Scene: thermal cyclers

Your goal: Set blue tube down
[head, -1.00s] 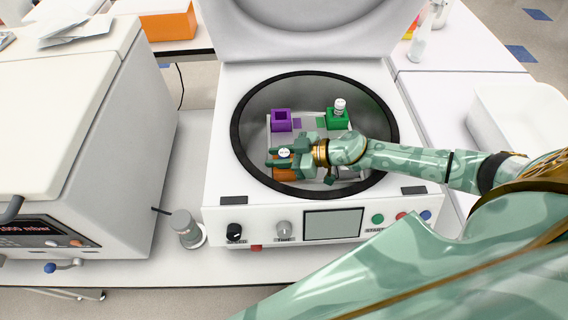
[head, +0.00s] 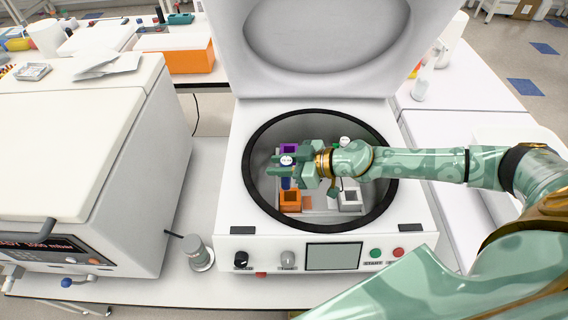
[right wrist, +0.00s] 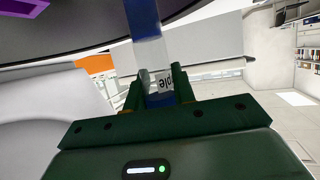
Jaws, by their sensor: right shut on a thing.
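The tube looks upright, held above the orange holder (head: 290,203) in the round chamber of the open centrifuge (head: 236,190). In the right wrist view the blue tube (right wrist: 143,20) runs up from between my fingers, with part of a printed label showing. A purple holder (head: 289,149) stands behind and a pale grey holder (head: 350,204) at the front right. My left gripper is not in view.
Another white-capped tube (head: 345,141) shows behind my right arm; its holder is hidden. The chamber's dark rim (head: 250,195) surrounds the holders, and the raised lid (head: 310,75) stands behind.

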